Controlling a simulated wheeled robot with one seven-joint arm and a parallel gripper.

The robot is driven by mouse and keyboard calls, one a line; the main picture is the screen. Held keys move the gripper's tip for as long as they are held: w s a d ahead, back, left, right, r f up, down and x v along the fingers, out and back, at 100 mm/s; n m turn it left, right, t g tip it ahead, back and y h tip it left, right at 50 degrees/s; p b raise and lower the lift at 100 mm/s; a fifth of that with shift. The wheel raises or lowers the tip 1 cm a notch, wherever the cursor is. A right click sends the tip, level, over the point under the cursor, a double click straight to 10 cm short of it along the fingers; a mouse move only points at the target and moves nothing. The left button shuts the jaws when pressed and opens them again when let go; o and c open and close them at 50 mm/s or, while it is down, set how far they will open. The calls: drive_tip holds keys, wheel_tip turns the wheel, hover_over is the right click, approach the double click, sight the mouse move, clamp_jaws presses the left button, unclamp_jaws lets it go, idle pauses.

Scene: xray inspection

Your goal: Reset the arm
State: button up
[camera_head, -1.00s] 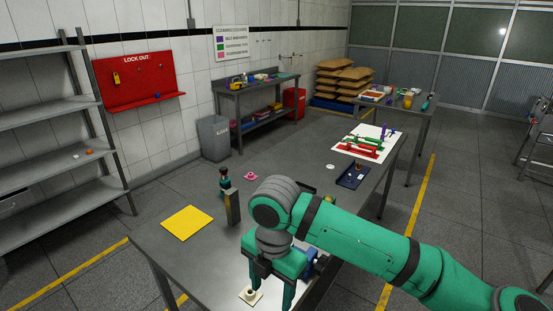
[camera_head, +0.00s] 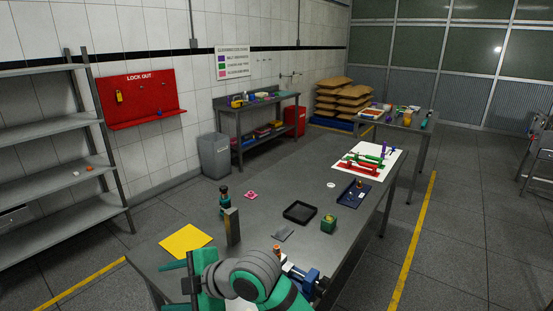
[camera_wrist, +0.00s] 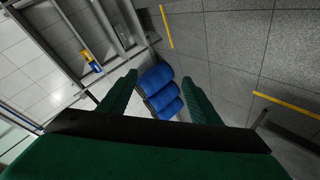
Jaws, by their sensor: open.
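My green arm (camera_head: 262,278) is folded in at the bottom of the head view, over the near end of the grey table (camera_head: 270,222). My gripper (camera_head: 165,287) points to the left there, its fingers apart. In the wrist view my gripper (camera_wrist: 159,79) is open and empty, with two green fingers spread wide. Between and beyond the fingers, blue padded seats (camera_wrist: 160,92) stand at a distance on the floor.
Near my arm stand a yellow sheet (camera_head: 185,242), an upright metal block (camera_head: 232,227), a dark green bottle-like item (camera_head: 224,201) and a blue vise-like tool (camera_head: 305,280). A black tray (camera_head: 300,212) and green cube (camera_head: 329,220) lie farther along the table.

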wheel_tip(320, 180, up, 2)
drive_tip(key=w+a+r+m+t+y, duration=0.1)
drive_tip(key=w+a+m+t+y, duration=0.2)
drive_tip(key=m+t, duration=0.4)
drive_tip(key=s+d+f+m+t+h, duration=0.3)
drive_tip(key=s+d+f+m+h, duration=0.3)
drive_tip(key=f+m, duration=0.35)
drive_tip(key=s+d+f+m+t+h, duration=0.4)
drive_tip(key=s+d+f+m, duration=0.2)
drive_tip(key=d+f+m, duration=0.4)
drive_tip(key=s+d+f+h, duration=0.1)
drive_tip(key=s+d+f, duration=0.1)
drive_tip(key=s, duration=0.6)
drive_tip(key=s+d+f+n+g+h, duration=0.1)
drive_tip(key=s+d+f, duration=0.1)
drive_tip(key=s+d, duration=0.3)
drive_tip(key=s+d+f+g+h, duration=0.1)
drive_tip(key=s+d+f+h, duration=0.1)
drive_tip(key=s, duration=1)
drive_tip(key=shift+d+f+n, duration=0.25)
drive_tip(key=shift+d+n, duration=0.1)
drive_tip(key=shift+d, duration=0.5)
